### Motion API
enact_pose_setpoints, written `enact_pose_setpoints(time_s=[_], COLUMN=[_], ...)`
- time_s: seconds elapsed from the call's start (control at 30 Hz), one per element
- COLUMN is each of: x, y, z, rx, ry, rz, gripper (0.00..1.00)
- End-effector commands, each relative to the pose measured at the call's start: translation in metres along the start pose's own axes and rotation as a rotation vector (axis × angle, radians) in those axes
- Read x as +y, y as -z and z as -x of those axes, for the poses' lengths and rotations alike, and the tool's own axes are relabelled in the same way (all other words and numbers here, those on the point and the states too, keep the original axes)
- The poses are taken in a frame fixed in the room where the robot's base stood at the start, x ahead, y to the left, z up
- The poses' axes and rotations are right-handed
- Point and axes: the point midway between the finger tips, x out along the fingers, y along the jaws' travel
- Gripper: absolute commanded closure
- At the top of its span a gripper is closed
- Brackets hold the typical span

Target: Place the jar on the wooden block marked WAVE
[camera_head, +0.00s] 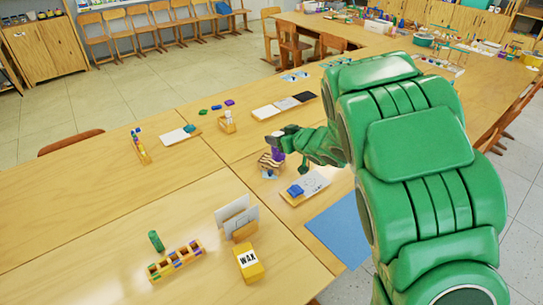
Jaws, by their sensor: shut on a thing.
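My green arm reaches from the right, and my gripper (279,141) is at the middle of the table. It is shut on a small purple thing (277,154), which seems to be the jar; the fingers hide part of it. Directly below is a brown, striped, wavy-looking piece (268,162); I cannot tell whether the purple thing touches it. A yellow wooden block (252,272) lies near the front edge.
A blue block (295,190) on a drawing pad and a blue mat (343,228) lie near my arm. A card holder (237,218), a green cylinder (156,241) and a wooden rack (176,261) stand at the front. The table's left part is largely clear.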

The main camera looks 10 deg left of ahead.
Motion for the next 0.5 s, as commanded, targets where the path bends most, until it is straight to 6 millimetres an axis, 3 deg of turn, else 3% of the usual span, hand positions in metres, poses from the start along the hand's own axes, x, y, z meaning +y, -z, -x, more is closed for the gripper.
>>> enact_pose_setpoints(time_s=[0.5], x=[0.026], y=[-0.006], z=[-0.057], rx=[-0.001], ry=[0.001], rz=[-0.002], gripper=[0.88])
